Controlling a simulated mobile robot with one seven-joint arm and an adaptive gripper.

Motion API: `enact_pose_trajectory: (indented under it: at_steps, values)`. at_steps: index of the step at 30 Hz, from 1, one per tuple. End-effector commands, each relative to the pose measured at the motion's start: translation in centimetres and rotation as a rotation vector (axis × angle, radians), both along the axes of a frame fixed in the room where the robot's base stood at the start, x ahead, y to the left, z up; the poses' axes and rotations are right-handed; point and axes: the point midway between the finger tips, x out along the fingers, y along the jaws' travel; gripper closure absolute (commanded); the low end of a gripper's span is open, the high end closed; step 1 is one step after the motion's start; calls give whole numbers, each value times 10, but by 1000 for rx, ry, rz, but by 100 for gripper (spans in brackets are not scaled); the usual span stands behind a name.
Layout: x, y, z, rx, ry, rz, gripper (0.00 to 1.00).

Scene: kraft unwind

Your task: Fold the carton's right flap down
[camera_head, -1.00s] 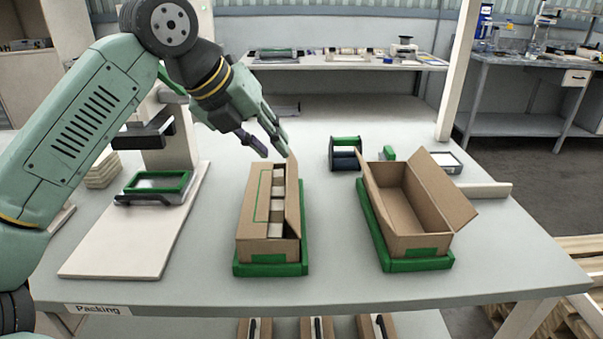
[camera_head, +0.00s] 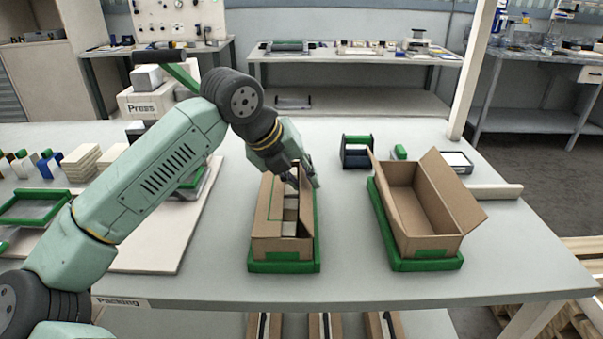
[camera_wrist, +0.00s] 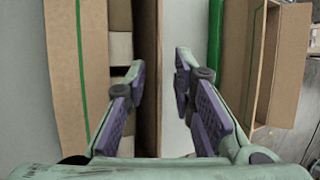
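The carton (camera_head: 280,247) is a brown box in a green tray (camera_head: 284,267) on the table. Its left flap (camera_head: 263,212), with a green line, lies folded inward and also shows in the wrist view (camera_wrist: 70,60). Its right flap (camera_head: 306,212) stands roughly upright, seen nearly edge-on in the wrist view (camera_wrist: 149,40). Packed boxes (camera_wrist: 121,48) show in the gap between the flaps. My gripper (camera_head: 304,180) is low at the carton's far end. Its fingers (camera_wrist: 158,85) are apart, one on each side of the right flap; contact is unclear.
A second, open carton (camera_head: 432,243) stands in a green tray to the right, with bare table between the two. A dark and green holder (camera_head: 357,152) is behind them. A pale board (camera_head: 150,250) with a press lies to the left.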

Motion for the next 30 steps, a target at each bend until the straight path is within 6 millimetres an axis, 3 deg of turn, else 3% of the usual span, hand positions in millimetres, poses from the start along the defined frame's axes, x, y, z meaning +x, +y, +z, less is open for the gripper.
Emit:
enact_pose_trajectory:
  at_steps: [9,19,30]
  values:
    - [1,-1,-2,0,0,-1,77]
    - [1,-1,-2,0,0,-1,99]
    - [1,-1,-2,1,0,0,100]
